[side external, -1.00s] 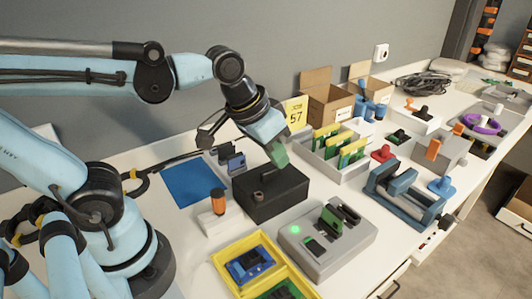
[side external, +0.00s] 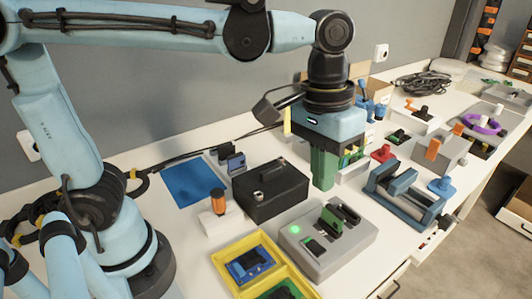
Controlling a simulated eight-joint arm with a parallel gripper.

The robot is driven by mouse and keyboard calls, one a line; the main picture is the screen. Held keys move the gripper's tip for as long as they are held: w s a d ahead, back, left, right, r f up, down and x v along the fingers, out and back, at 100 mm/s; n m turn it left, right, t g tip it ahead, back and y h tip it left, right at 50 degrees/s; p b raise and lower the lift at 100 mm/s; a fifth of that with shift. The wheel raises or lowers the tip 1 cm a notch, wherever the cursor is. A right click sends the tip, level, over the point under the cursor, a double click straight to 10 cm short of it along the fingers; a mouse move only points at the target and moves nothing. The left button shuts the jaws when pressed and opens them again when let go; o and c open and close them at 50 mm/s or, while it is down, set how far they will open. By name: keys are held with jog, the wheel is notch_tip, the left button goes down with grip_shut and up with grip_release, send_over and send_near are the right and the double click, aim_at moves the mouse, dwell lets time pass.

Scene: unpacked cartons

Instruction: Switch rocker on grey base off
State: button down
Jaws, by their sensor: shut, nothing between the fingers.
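A grey base (side external: 352,252) with a sloped top stands at the front middle of the bench. Its round lamp (side external: 295,230) is lit green. A green upright piece (side external: 331,219) and dark raised parts (side external: 346,212) sit on its top; I cannot tell which of these is a rocker or how it is tilted. My gripper (side external: 322,186) points down with its green fingers together and empty. In the picture it is just behind the grey base, to the right of the black box (side external: 268,200). Whether it touches anything I cannot tell.
A yellow tray (side external: 222,262) is in front left of the base. A blue frame with a handle (side external: 408,200) stands to its right. A grey block with orange parts (side external: 455,157) is farther back. A blue mat (side external: 188,184) and an orange-topped post (side external: 217,202) are left.

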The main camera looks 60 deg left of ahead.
aim_at(321, 250)
jog(key=shift+f, duration=0.1)
jog(key=f, duration=0.4)
jog(key=d+f, duration=0.1)
jog(key=f, duration=0.8)
jog(key=shift+d+f, duration=0.35)
jog(key=shift+f, duration=0.1)
jog(key=shift+d+f, duration=0.25)
jog(key=shift+f, duration=0.1)
jog(key=shift+w+a, duration=0.1)
